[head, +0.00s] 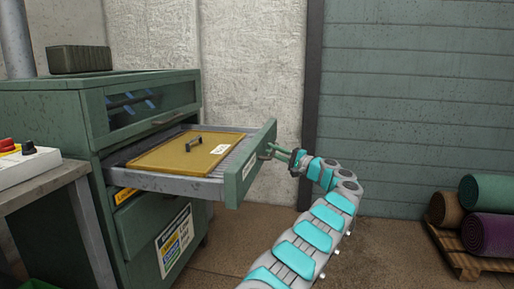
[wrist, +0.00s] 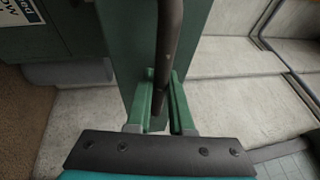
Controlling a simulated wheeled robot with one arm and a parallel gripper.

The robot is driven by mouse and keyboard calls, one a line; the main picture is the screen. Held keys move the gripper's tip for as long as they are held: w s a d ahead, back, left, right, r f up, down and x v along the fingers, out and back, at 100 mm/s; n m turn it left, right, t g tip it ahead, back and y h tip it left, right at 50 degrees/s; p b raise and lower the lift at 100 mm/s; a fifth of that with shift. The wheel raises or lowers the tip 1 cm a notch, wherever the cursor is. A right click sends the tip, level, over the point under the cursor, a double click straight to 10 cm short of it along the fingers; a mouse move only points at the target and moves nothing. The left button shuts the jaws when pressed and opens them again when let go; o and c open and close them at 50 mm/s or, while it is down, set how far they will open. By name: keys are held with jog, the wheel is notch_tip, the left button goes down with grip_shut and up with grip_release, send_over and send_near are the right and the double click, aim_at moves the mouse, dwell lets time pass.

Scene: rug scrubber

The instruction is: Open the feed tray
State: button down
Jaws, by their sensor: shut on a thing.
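The feed tray (head: 165,182) is slid out of the green machine (head: 95,115), with its grey roller bed showing and a flat yellow-brown panel (head: 180,154) with a small dark handle lying on it. Its green front panel (head: 235,187) stands well clear of the machine body. My gripper (head: 272,153) is at the right side of this front, shut on the dark bar handle (wrist: 168,50). In the wrist view my green fingers (wrist: 160,108) sit on either side of the bar. The far end of the bar is out of view.
A grey bench (head: 38,191) with a white control box and red knob stands at left. Rolled rugs (head: 485,205) lie on a wooden pallet (head: 465,258) at right. The floor (head: 390,240) between is clear apart from my arm.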

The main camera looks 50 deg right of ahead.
jog(key=shift+s+d+f+p, duration=0.15)
jog(key=shift+s+d, duration=0.2)
jog(key=shift+s, duration=0.5)
jog(key=shift+s+d+r+p, duration=0.15)
jog(key=shift+s+d, duration=0.2)
jog(key=shift+s, duration=0.45)
jog(key=shift+f, duration=0.1)
jog(key=c, duration=0.8)
grip_release()
jog(key=s+f, duration=0.1)
jog(key=s, duration=0.6)
jog(key=shift+s+b, duration=0.3)
jog(key=shift+b, duration=0.1)
jog(key=shift+f, duration=0.1)
